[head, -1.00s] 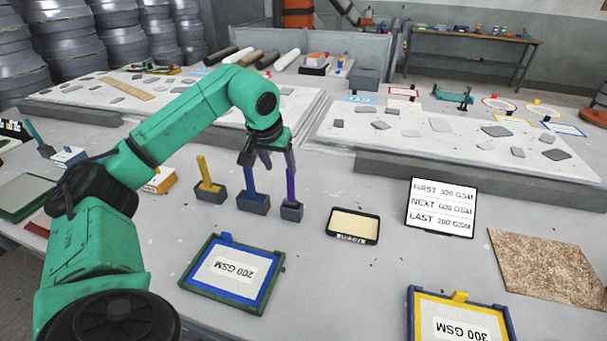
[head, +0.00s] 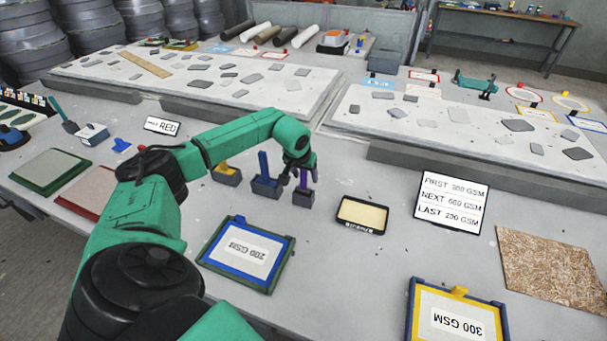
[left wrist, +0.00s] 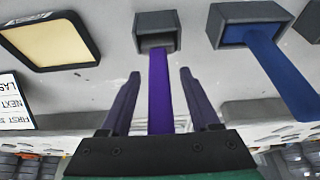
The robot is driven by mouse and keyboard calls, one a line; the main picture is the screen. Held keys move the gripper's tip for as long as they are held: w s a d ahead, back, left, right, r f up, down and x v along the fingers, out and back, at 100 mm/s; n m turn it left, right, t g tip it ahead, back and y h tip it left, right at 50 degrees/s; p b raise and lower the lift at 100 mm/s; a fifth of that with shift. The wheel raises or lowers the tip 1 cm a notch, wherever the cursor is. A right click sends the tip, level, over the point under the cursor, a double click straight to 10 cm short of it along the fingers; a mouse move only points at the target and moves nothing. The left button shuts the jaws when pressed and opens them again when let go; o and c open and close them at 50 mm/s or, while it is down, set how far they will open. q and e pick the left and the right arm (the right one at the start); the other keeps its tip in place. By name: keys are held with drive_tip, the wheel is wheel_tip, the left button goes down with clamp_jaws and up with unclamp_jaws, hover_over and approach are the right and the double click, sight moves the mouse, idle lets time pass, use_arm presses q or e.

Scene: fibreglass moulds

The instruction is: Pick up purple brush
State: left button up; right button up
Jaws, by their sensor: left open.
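The purple brush (head: 304,179) stands upright in a small grey holder (head: 303,198) on the table. In the left wrist view its purple handle (left wrist: 160,88) runs between the two fingers, with the holder (left wrist: 156,32) beyond the fingertips. My left gripper (head: 299,174) is at the upper part of the handle. In the left wrist view the left gripper (left wrist: 160,75) is open, one finger on each side of the handle with gaps visible. My right gripper is not in view.
A blue-handled brush (head: 264,166) in its holder stands close on the left, and a yellow one (head: 222,168) beyond it. A shallow tray (head: 362,214) lies to the right. A 200 GSM frame (head: 246,252) lies in front.

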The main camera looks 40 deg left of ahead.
use_arm(q)
drive_tip(key=shift+w, duration=0.1)
drive_tip(key=shift+c, duration=0.6)
clamp_jaws()
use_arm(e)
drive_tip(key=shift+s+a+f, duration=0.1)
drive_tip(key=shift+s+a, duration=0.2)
use_arm(q)
drive_tip(key=shift+r, duration=0.1)
drive_tip(key=shift+r, duration=0.25)
wheel_tip(320, 180, up, 19)
drive_tip(key=b, duration=0.2)
drive_tip(key=shift+r, duration=0.15)
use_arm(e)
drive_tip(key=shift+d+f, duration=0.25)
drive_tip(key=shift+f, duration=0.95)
